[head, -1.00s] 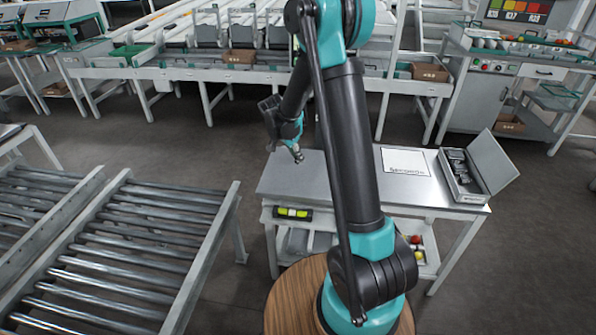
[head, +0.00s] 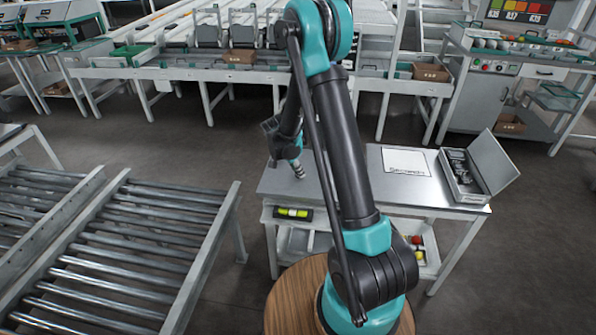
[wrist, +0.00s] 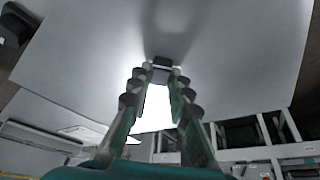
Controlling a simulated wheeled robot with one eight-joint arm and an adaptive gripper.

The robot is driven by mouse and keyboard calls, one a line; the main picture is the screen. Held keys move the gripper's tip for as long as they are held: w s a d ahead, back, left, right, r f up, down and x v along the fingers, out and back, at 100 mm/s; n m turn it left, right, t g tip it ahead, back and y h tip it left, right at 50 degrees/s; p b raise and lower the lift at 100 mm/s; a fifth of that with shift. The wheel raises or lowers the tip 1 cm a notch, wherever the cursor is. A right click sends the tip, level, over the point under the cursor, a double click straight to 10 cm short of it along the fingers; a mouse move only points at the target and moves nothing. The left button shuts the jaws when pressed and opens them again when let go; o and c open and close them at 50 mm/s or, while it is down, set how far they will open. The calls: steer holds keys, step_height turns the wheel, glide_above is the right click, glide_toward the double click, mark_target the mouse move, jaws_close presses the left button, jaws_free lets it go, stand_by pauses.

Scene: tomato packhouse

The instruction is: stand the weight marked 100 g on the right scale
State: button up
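My gripper (head: 298,169) is above the left part of the steel table, apart from its top. In the wrist view its two fingers (wrist: 162,72) close at the tips around a small grey piece (wrist: 162,62), which looks like a weight. Its marking cannot be read. An open grey case (head: 462,190) with several dark weights (head: 460,165) stands at the right end of the table; their marks are too small to read. No scale can be made out; my arm hides part of the table.
The steel table (head: 432,192) holds a white sheet (head: 405,160) with dark lettering, left of the case. A yellow-green level (head: 293,212) is below the tabletop. Roller conveyors (head: 130,245) lie at the left. The tabletop between sheet and gripper is partly behind my arm.

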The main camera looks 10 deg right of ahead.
steer(key=o, duration=0.5)
steer(key=shift+c, duration=0.2)
steer(key=shift+r, duration=0.1)
steer(key=v, duration=1.1)
steer(key=s+d+n+y, duration=0.1)
steer(key=s+n, duration=0.3)
steer(key=s, duration=0.5)
steer(key=s+d+n+t+y, duration=0.1)
steer(key=s+d+n, duration=0.3)
steer(key=s, duration=0.5)
steer(key=s+d+r+n+t+y, duration=0.1)
steer(key=s+d+n+y, duration=0.1)
steer(key=s, duration=0.8)
steer(key=d+n, duration=0.1)
steer(key=n, duration=0.1)
steer(key=shift+d+n, duration=0.25)
steer(key=shift+n, duration=0.05)
